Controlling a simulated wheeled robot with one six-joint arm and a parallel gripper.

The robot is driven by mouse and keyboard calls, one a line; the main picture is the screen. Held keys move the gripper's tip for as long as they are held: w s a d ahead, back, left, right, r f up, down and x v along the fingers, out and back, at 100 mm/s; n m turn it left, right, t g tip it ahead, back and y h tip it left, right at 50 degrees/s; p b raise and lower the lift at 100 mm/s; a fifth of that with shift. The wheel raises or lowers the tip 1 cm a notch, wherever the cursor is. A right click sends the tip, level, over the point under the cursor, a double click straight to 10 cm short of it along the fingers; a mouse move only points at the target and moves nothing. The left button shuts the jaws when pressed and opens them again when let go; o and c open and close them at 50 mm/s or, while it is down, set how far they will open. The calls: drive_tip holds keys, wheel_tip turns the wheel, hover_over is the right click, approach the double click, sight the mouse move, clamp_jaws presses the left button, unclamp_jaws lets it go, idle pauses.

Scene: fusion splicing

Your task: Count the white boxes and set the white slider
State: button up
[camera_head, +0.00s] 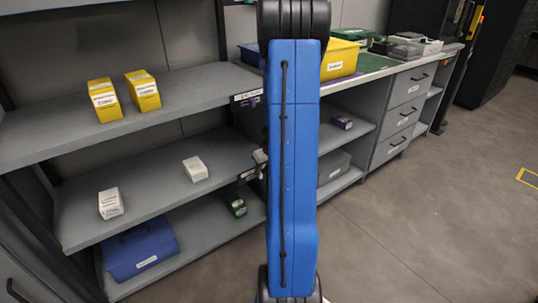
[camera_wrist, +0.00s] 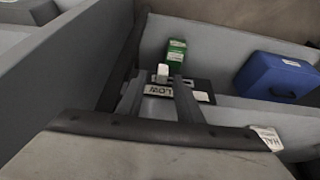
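In the head view, two white boxes lie on the middle shelf, one at the left (camera_head: 110,203) and one farther right (camera_head: 195,169). My gripper (camera_head: 261,156) is mostly hidden behind my blue arm, close to the middle shelf's right end. In the wrist view my gripper (camera_wrist: 160,82) has its two dark fingers spread apart, with a label like "LOW" (camera_wrist: 172,91) between them. A small white piece, likely the white slider (camera_wrist: 163,71), shows near the fingertips; contact cannot be told.
Two yellow boxes (camera_head: 104,99) (camera_head: 143,90) stand on the top shelf. A blue bin (camera_head: 141,247) and a green box (camera_head: 237,206) are on the bottom shelf. A yellow bin (camera_head: 340,58) sits on the counter at the right. The floor at right is clear.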

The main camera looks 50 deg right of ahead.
drive_tip(key=v, duration=1.4)
drive_tip(key=shift+s+r, duration=0.3)
drive_tip(key=s+a+r+n, duration=0.1)
drive_tip(key=a+r, duration=0.4)
drive_tip(key=a, duration=0.7)
drive_tip(key=a+r+n, duration=0.1)
drive_tip(key=a+r, duration=0.3)
drive_tip(key=a, duration=0.8)
drive_tip(key=s+a+r+y, duration=0.1)
drive_tip(key=s+a+r, duration=0.1)
drive_tip(key=s+a, duration=1.1)
drive_tip(key=shift+s+a+r+n+t, duration=0.3)
drive_tip(key=shift+s+a+r, duration=0.1)
drive_tip(key=shift+s, duration=0.15)
drive_tip(key=shift+d, duration=0.1)
idle(2.0)
